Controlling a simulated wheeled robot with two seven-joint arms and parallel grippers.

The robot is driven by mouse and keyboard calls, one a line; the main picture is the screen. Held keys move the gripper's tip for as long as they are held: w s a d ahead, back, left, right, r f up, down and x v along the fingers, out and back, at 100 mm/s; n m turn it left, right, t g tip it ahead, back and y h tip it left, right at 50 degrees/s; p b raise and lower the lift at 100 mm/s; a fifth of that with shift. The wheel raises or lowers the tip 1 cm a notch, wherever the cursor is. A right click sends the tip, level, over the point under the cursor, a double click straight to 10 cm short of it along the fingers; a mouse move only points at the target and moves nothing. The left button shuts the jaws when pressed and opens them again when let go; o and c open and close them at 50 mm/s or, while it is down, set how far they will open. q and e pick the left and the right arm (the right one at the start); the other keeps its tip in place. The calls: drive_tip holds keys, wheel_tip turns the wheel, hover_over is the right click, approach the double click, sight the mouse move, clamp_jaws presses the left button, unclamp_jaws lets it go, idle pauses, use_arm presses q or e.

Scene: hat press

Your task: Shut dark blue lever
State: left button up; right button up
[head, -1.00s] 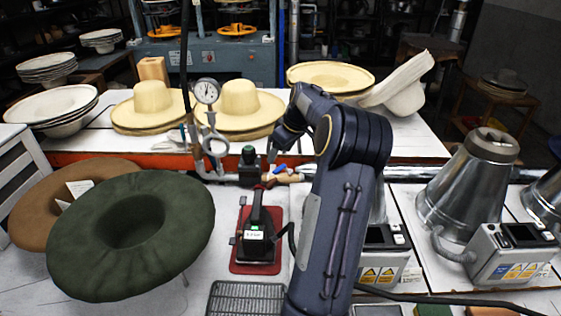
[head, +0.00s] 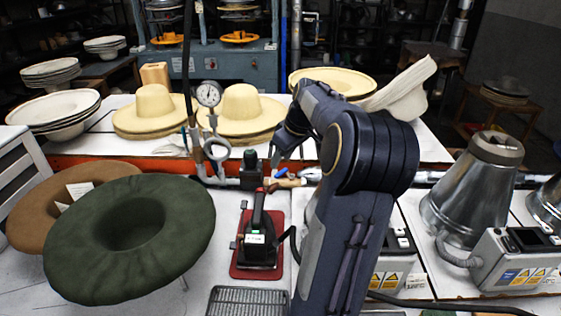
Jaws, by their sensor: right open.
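A small dark blue lever (head: 284,173) sits on a valve on the pipe behind the iron, near the middle of the head view. My right gripper (head: 279,157) points down just above and behind the lever in the picture. It is open, with one finger showing clearly and the rest partly hidden by my own wrist. I see a small gap between fingertip and lever, but cannot tell the depth between them. My left gripper is out of view.
A red lever (head: 270,187) is close by on the same pipework. A pressure gauge (head: 208,93) stands to the left. An iron on a red pad (head: 276,268) is in front. Straw hats (head: 240,105) lie behind; a green felt hat (head: 130,238) is at front left.

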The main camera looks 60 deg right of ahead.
drive_tip(key=w+d, duration=0.2)
drive_tip(key=w+d+f+p, duration=0.1)
drive_tip(key=d, duration=0.2)
drive_tip(key=w+d+p, duration=0.1)
drive_tip(key=w+d, duration=0.1)
drive_tip(key=shift+w+d+f, duration=0.25)
drive_tip(key=shift+w+d, duration=0.05)
drive_tip(key=shift+d, duration=0.1)
drive_tip(key=c, duration=0.7)
drive_tip(key=shift+g, duration=0.4)
drive_tip(key=w+d+f, duration=0.1)
drive_tip(key=w, duration=0.1)
drive_tip(key=w+d+f+p, duration=0.1)
drive_tip(key=w+d, duration=0.1)
drive_tip(key=shift+f+p, duration=0.15)
drive_tip(key=shift+p, duration=0.15)
clamp_jaws()
drive_tip(key=p+x, duration=0.2)
drive_tip(key=x, duration=0.8)
drive_tip(key=s, duration=0.3)
drive_tip(key=shift+s+a+f+p, duration=0.1)
drive_tip(key=shift+s+f+p, duration=0.1)
drive_tip(key=shift+s+p, duration=0.2)
